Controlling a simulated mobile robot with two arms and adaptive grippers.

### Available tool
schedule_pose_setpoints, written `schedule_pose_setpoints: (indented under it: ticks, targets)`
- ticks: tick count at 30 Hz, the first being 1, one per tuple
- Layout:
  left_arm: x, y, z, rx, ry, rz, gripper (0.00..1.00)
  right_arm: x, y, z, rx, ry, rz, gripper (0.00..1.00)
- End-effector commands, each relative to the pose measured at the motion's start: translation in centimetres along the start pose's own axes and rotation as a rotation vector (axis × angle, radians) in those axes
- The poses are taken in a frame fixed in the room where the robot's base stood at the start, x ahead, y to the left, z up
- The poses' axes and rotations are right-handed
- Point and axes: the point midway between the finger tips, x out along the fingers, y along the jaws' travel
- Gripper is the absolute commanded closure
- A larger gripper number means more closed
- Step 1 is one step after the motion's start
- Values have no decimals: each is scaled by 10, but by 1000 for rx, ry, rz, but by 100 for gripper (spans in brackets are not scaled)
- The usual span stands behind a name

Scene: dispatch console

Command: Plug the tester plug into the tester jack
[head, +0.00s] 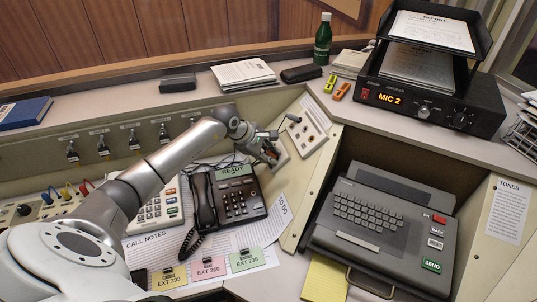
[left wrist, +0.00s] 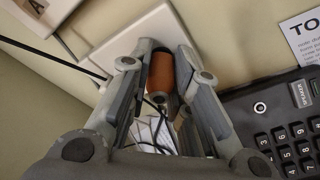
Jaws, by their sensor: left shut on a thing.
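My left gripper (head: 268,150) is at the slanted side panel behind the phone, shut on the tester plug. In the left wrist view the plug (left wrist: 162,72) shows as an orange-brown cylinder with a dark cord, between the fingers (left wrist: 165,95) of the gripper. Its far end is against or just in front of a pale plate (left wrist: 135,35); I cannot tell whether it touches or is inserted. The tester jack cannot be made out and may be hidden behind the plug and fingers. My right gripper is not in view.
The black desk phone (head: 232,195) stands close below the gripper. A pale plate (head: 308,128) with a black-tipped lever is just right of it. A grey keyboard terminal (head: 385,225) is at the right. A green bottle (head: 323,40) stands on the ledge behind.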

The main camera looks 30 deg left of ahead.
Motion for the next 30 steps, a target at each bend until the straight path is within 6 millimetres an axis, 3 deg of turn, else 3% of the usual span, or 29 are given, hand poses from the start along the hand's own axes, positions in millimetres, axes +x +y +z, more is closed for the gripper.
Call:
schedule_pose_setpoints:
  ticks: [20,21,26,30]
  targets:
    - [4,0,1,-1,0,0,100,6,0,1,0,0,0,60]
    - [4,0,1,-1,0,0,76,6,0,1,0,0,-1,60]
    - [4,0,1,-1,0,0,56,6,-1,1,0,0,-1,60]
    - [4,0,1,-1,0,0,56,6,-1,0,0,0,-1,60]
